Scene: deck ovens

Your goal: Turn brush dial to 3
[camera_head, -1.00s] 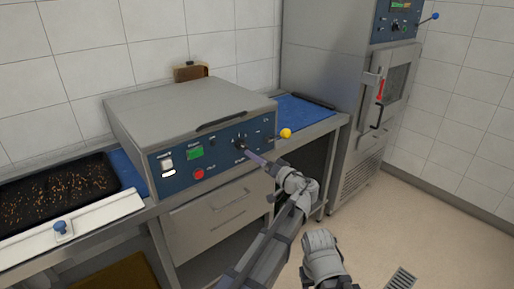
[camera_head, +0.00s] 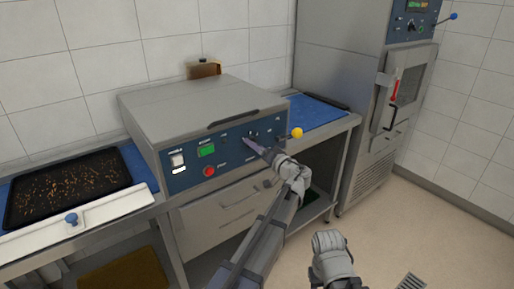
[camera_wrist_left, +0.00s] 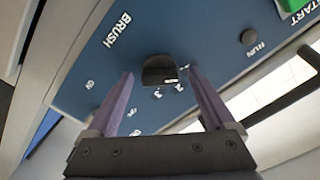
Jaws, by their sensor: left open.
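The brush dial (camera_wrist_left: 158,70) is a dark round knob with a pale mark on the blue control panel (camera_wrist_left: 225,38). The word BRUSH and small numerals stand around it; I cannot read the numerals surely. In the head view the dial (camera_head: 253,133) is on the right part of the machine's front, partly behind my gripper. My left gripper (camera_wrist_left: 161,76) is open, with one purple finger on either side of the dial and gaps between. The left gripper also shows in the head view (camera_head: 248,142), pointing at the panel. My right arm shows low in the head view; its fingers do not show.
A yellow ball-ended lever (camera_head: 297,132) sticks out just right of the dial. A dark tray (camera_head: 70,207) lies left; an oven (camera_head: 345,70) stands right.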

